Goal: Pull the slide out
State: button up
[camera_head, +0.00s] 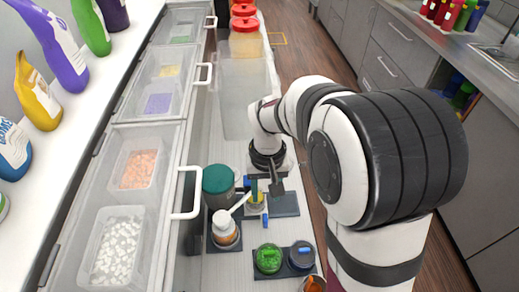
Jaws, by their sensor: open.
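My gripper (270,190) is over the middle of the narrow counter, pointing down beside a small yellow-labelled item (256,202). Its dark fingers are small in this view, and nothing shows held between them. I cannot make out a cup sealer or its slide clearly. A large translucent box shape (238,95) stands farther back on the counter, beyond my gripper. My arm covers part of the right side.
Lidded containers (268,258) stand in front. Clear-topped drawers with white handles (188,195) line the left. Red-lidded jars (245,24) stand at the back.

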aim_at(266, 217)
notch_tip(266, 217, down, 12)
jog(key=shift+r, duration=0.1)
jog(key=shift+c, duration=0.2)
grip_shut()
jog(key=shift+d, duration=0.1)
dwell(1.2)
